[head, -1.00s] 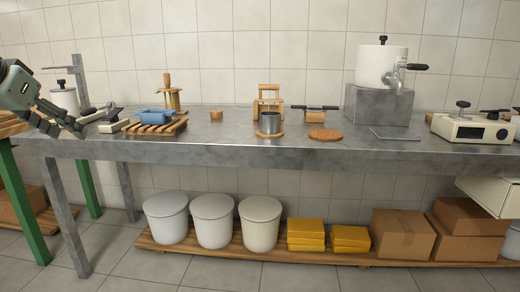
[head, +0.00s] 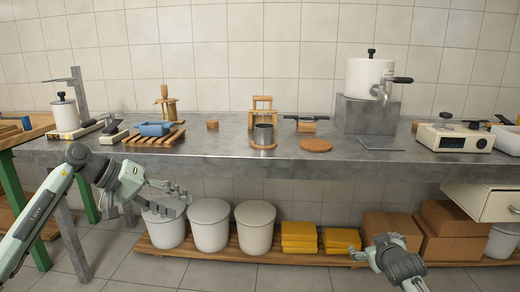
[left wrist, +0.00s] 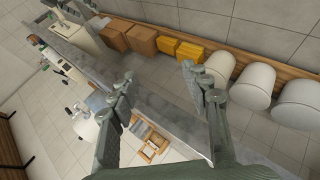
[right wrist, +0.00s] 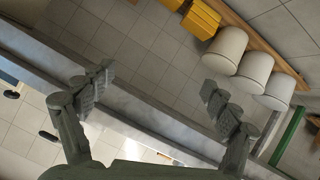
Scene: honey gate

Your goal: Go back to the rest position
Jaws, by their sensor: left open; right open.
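My left gripper (head: 168,192) is in front of the table's front edge, below the tabletop, at the left of the head view. Its fingers are spread and empty in the left wrist view (left wrist: 160,95). My right gripper (head: 376,248) is low at the bottom right of the head view, in front of the lower shelf. Its fingers are apart with nothing between them in the right wrist view (right wrist: 160,95). Neither gripper touches anything that I can see.
The steel table (head: 215,165) carries a metal cup (head: 264,136), a cork mat (head: 316,146), a blue tray (head: 156,129) on a wooden rack and a white tank (head: 366,74). White buckets (head: 209,225), yellow blocks (head: 299,235) and cardboard boxes (head: 448,222) stand on the low shelf. A drawer (head: 482,201) is open at right.

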